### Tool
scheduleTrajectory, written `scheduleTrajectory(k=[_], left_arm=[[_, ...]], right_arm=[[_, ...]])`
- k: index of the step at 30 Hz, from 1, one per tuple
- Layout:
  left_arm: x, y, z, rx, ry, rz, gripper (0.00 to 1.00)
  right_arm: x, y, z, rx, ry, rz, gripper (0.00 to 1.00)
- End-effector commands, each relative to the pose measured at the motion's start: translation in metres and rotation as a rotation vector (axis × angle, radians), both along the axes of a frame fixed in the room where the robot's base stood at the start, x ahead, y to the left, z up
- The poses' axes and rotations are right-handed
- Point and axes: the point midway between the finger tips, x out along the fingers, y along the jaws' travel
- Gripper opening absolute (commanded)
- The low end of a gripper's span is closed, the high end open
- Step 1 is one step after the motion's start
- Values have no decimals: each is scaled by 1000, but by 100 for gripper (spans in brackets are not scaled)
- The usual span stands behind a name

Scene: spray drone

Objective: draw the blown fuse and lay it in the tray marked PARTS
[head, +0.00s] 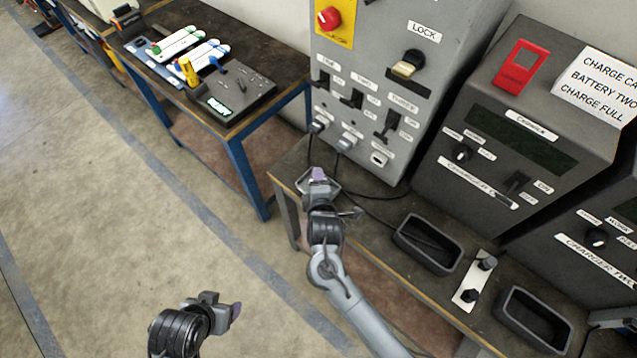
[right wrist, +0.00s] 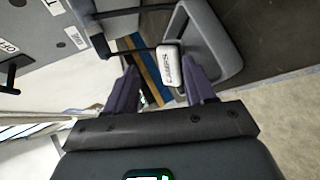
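No fuse can be made out in either view. The right wrist view shows a grey tray (right wrist: 225,62) with a white label (right wrist: 170,62) that seems to read PARTS. My right gripper (head: 318,178) is near the bench's left end, below the cabinet front; in its wrist view (right wrist: 161,90) its fingers are apart with nothing gripped. My left gripper (head: 225,306) hangs over the floor, its opening unclear.
The grey cabinet (head: 400,60) has a red knob, a lock switch, levers and plugged cables. A white plate (head: 473,283) with two black knobs sits between the trays. Dark charger units (head: 515,130) stand at right. A side table (head: 240,125) holds a controller. The floor at left is clear.

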Motion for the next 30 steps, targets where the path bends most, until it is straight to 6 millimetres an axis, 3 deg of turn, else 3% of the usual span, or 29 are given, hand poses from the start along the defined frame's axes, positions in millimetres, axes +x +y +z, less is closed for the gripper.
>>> scheduleTrajectory(k=[11, 24, 30], left_arm=[[0, -2, 7, -10, -1, 6, 69], [0, 0, 32, 0, 0, 0, 69], [0, 1, 37, 4, -1, -3, 69]], right_arm=[[-12, -1, 8, 0, 0, 0, 54], [-75, -3, 42, 0, 2, 1, 54], [-91, -4, 50, 0, 0, 0, 54]])
